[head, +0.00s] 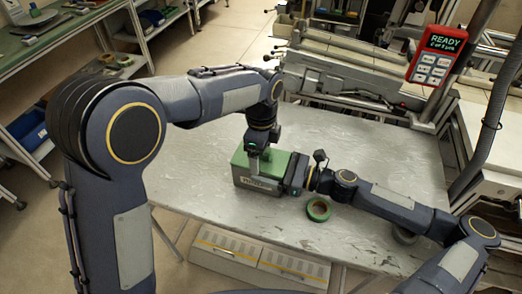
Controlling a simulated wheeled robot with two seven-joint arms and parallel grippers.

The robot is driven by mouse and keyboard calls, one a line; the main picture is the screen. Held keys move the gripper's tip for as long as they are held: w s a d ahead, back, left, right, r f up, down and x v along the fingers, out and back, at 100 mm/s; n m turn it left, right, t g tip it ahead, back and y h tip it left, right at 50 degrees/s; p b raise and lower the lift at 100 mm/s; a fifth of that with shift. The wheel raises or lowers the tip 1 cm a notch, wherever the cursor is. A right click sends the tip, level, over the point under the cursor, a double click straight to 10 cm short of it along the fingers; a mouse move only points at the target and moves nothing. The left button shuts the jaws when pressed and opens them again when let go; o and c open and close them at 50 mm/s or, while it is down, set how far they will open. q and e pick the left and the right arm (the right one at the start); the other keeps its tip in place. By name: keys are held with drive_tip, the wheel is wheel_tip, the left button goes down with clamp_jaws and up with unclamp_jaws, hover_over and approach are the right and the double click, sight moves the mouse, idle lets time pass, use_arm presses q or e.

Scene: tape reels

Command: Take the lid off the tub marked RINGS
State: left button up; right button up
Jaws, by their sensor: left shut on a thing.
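The tub (246,181) is a grey box with a pale label on its front, too small to read surely, on the middle of the metal table. Its green lid (240,160) lies over its top; I cannot tell whether there is a gap beneath. My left gripper (258,158) comes down from above and is shut on the lid. My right gripper (286,183) is at the tub's right side, low and level; its fingertips are hidden or too small to tell whether they grip the tub.
A green tape reel (318,209) lies on the table (190,165) right of the tub. A grey ring (405,236) lies farther right, partly behind my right arm. A machine (340,70) stands behind, with a red READY panel (437,56). The table's left part is clear.

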use_arm(q)
drive_tip(key=shift+r, duration=0.25)
drive_tip(key=shift+r, duration=0.85)
drive_tip(key=shift+r, duration=2.05)
use_arm(e)
drive_tip(key=o, duration=1.4)
drive_tip(key=shift+d, duration=0.15)
